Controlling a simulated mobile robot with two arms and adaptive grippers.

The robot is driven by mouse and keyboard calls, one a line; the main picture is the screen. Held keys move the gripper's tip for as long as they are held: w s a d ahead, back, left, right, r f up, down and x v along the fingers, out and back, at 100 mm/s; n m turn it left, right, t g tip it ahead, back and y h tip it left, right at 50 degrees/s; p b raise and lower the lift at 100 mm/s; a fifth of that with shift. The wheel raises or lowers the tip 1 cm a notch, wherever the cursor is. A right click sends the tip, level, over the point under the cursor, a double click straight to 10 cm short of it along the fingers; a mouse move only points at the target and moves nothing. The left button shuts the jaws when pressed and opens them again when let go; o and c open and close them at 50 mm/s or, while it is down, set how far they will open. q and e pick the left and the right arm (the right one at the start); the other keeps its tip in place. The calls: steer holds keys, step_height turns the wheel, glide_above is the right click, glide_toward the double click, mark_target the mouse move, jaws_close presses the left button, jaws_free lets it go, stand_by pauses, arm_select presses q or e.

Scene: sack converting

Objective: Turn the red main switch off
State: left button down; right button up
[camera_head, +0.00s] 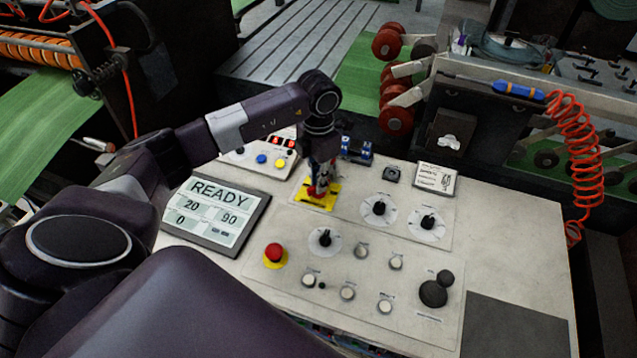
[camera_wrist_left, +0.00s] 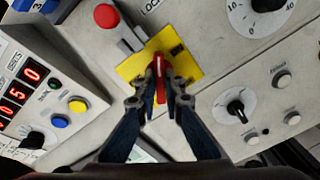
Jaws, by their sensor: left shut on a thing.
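The red main switch (camera_wrist_left: 159,72) is a red handle on a yellow plate (camera_wrist_left: 188,62). My left gripper (camera_wrist_left: 160,84) is shut on the red handle, with one finger on each side of it in the left wrist view. In the head view my left gripper (camera_head: 318,185) points down onto the yellow plate (camera_head: 327,203) and hides most of the switch. My right gripper is not in view.
Left of the switch is a display (camera_head: 215,212) reading READY. A red mushroom button (camera_head: 274,253) stands in front, and black rotary knobs (camera_head: 379,208) sit to the right. A red coiled hose (camera_head: 577,150) hangs at the right.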

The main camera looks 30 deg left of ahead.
arm_select(q)
steer(key=n+b, duration=0.2)
steer(key=n, duration=0.2)
steer(key=shift+n, duration=0.3)
steer(key=n+b, duration=0.2)
steer(key=n, duration=0.3)
steer(key=n+b, duration=0.1)
steer(key=n, duration=0.5)
steer(key=shift+n, duration=0.3)
steer(key=c, duration=2)
jaws_free()
steer(key=shift+c, duration=0.2)
step_height(320, 180, up, 12)
steer(key=shift+r, duration=0.1)
